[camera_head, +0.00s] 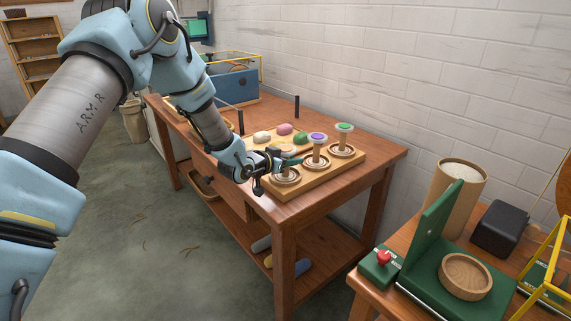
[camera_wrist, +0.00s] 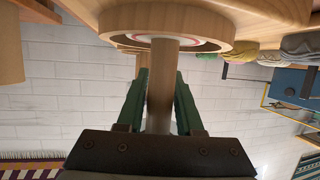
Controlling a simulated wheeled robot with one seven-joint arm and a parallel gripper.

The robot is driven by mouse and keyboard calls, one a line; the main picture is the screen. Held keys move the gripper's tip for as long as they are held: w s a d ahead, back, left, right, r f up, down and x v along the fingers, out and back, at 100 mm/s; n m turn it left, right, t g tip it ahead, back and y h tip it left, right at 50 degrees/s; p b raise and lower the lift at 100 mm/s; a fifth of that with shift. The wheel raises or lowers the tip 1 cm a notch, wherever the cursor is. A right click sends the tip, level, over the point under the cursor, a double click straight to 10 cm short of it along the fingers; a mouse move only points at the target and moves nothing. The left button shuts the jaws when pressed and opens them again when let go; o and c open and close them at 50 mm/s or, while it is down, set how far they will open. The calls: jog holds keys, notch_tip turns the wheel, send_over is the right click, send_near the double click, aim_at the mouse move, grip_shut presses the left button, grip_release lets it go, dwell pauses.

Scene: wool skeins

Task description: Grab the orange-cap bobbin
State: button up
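The orange-cap bobbin (camera_head: 288,179) stands nearest the front of the wooden board, mostly hidden by my gripper in the head view; only a hint of orange shows at its top. My gripper (camera_head: 289,164) is at its stem. In the wrist view, which appears upside down, the two green fingers of my gripper (camera_wrist: 162,75) lie on either side of a pale wooden stem (camera_wrist: 164,60) below a round wooden disc (camera_wrist: 165,18).
A purple-cap bobbin (camera_head: 317,139) and a green-cap bobbin (camera_head: 343,129) stand on the same board (camera_head: 313,186), close to the right of my gripper. Skeins (camera_head: 284,129) lie behind. A blue box (camera_head: 238,88) and dark upright posts (camera_head: 297,107) stand farther back.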

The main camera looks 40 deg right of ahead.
grip_shut()
dwell(0.3)
